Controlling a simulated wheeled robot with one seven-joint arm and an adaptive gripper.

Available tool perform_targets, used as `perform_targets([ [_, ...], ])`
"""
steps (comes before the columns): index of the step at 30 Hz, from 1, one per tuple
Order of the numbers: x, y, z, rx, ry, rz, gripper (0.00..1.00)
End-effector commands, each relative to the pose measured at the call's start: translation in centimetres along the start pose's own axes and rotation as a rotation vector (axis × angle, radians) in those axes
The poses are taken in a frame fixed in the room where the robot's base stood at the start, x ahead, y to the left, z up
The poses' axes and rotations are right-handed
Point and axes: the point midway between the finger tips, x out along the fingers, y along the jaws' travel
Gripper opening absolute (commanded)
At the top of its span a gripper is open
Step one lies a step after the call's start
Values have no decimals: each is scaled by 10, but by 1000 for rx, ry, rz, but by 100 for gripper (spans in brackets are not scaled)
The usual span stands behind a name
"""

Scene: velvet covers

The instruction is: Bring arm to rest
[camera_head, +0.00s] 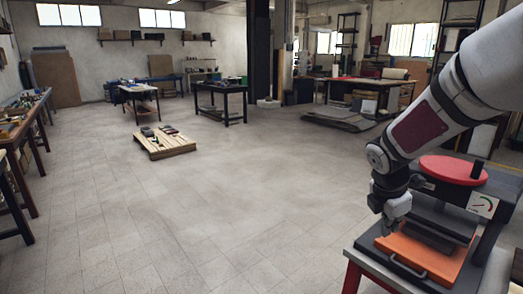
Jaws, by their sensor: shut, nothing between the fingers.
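My arm (435,115) reaches in from the upper right and bends down at the wrist. My gripper (386,229) points down at its end, shut and empty. It appears just over the left edge of an orange plate (425,260) with a metal handle at its front. I cannot tell whether the fingertips touch the plate. The plate lies in a dark press (440,218) with a red round top (453,169) and a small gauge (483,204). Part of the press is hidden behind my arm.
A low wooden pallet (165,147) with a few dark items sits on the open floor. Workbenches line the left wall, and dark tables (222,100) stand farther back. A dark column (258,50) rises behind. The floor (220,220) left of the press is clear.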

Motion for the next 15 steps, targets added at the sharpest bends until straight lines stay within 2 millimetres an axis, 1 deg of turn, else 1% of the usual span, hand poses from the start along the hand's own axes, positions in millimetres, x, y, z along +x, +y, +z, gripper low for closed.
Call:
perform_targets([
  [1,-29,-10,0,92,-4,11,0],
  [2,-42,-18,-2,152,-3,12,0],
  [3,-60,-27,-4,235,0,15,0],
  [5,-84,-42,-8,359,6,20,0],
  [6,-100,-52,-10,442,13,24,0],
  [8,-122,-68,-16,565,26,27,0],
  [9,-136,-79,-19,648,37,29,0],
  [11,-156,-96,-26,771,57,32,0],
  [12,-168,-108,-30,852,72,30,0],
  [14,-186,-125,-38,973,98,28,0],
  [15,-197,-137,-43,1054,117,24,0],
])
